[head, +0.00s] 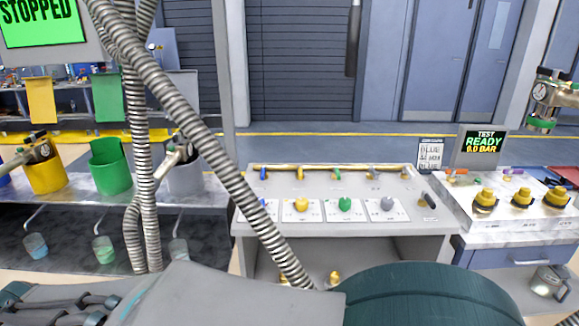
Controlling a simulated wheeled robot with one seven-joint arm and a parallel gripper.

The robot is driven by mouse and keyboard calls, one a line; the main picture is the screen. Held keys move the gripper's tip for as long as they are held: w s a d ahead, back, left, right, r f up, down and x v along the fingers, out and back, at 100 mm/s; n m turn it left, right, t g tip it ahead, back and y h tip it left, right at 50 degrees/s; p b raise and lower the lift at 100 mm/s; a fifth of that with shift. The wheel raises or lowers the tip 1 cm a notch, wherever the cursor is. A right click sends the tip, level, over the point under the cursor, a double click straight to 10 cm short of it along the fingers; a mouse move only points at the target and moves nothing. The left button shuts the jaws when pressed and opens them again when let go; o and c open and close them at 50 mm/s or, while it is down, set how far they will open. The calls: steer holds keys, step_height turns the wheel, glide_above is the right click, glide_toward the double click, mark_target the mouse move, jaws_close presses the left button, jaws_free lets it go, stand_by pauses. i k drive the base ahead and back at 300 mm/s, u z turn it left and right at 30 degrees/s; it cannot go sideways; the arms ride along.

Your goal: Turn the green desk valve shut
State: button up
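The grey desk (260,229) stands in the middle of the head view. A green knob (345,204) sits on a white plate on its sloped front, between a yellow knob (301,203) and a grey knob (387,204). Behind them, a small green valve handle (336,174) hangs at the yellow pipe along the desk's back, in a row with blue, yellow and grey ones. I cannot tell how far the green parts are turned. My gripper is not in view; only my arm links show along the bottom, apart from the green knob in the picture.
A ribbed hose crosses in front of the desk's left part and hides the blue knob's place. Yellow, green and grey buckets stand left, the green bucket (110,167) in the middle. A screen (483,147) reads TEST READY 0.0 BAR; a large green screen (40,20) reads STOPPED.

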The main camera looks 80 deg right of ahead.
mark_target(335, 168)
steer(key=z, duration=2.9)
steer(key=i, duration=1.25)
